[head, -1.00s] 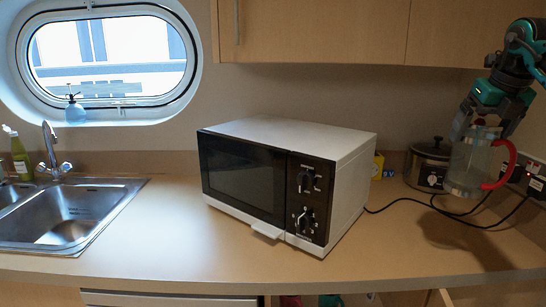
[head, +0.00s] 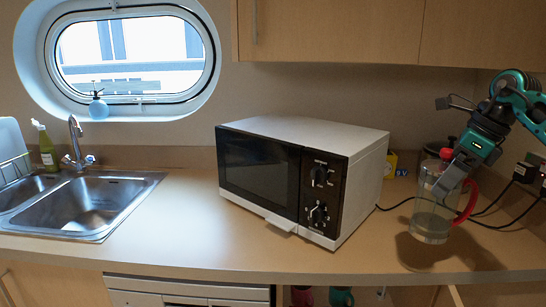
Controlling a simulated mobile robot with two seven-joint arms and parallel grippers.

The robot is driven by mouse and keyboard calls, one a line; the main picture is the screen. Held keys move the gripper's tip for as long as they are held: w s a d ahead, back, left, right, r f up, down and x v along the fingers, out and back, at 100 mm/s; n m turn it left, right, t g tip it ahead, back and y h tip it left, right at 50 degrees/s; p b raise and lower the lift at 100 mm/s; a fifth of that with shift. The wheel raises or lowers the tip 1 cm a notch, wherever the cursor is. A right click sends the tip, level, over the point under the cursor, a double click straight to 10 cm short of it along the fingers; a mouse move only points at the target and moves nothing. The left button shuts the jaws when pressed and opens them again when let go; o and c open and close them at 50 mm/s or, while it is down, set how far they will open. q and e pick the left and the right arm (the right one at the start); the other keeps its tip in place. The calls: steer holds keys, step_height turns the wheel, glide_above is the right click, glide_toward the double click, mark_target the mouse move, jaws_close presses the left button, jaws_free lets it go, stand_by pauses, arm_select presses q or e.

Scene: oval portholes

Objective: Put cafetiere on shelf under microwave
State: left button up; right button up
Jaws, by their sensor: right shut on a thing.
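The cafetiere (head: 432,218) is a clear glass jug with a red handle and a red knob. It is at the right of the head view, nearly upright with a slight tilt. My right gripper (head: 442,187) is shut on it near its upper part. It appears to hang just above the counter, with a shadow below it. The microwave (head: 261,171), white with a dark front, stands on the counter left of the cafetiere. Below the counter edge under the microwave, an open shelf space (head: 372,293) shows only its top part. My left gripper is out of view.
A red item (head: 302,296) and a green item (head: 341,297) stand in the open space below. Behind the cafetiere are a dark pot, mostly hidden, black cables and sockets (head: 524,172). A sink (head: 85,205) is at left. The counter front is clear.

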mark_target(422, 205)
steer(key=a+f+n+g, duration=0.1)
steer(key=a+n, duration=0.1)
steer(key=s+a+f+n, duration=0.1)
steer(key=a+f+n, duration=0.1)
steer(key=s+a+f+n+g+y, duration=0.1)
steer(key=a+f+n, duration=0.1)
steer(key=n, duration=0.1)
steer(key=shift+s+g, duration=0.1)
steer(key=shift+g, duration=0.2)
steer(key=s+a+f+n+g+h, duration=0.4)
steer(key=s+a+f+n, duration=0.7)
steer(key=n, duration=0.8)
steer(key=shift+s+a+f+g, duration=0.25)
steer(key=shift+s+a+g, duration=0.15)
steer(key=shift+s+a, duration=0.5)
